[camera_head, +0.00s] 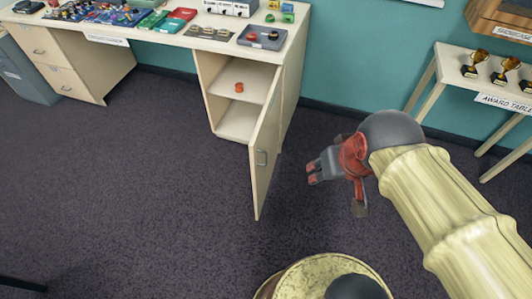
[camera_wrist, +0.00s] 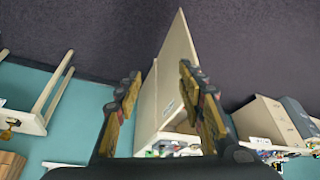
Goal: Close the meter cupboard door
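The meter cupboard door (camera_head: 268,148) is a pale wooden panel swung wide open from the desk's right-hand cupboard (camera_head: 216,107). The cupboard's hinge side is partly hidden by the door.
An orange object (camera_head: 239,87) sits on the cupboard shelf. The desk top (camera_head: 180,38) holds a grey tray (camera_head: 262,37) and several other items. The award table (camera_head: 463,90) with trophies stands at the right. The dark carpet (camera_head: 130,190) left of the door is clear.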

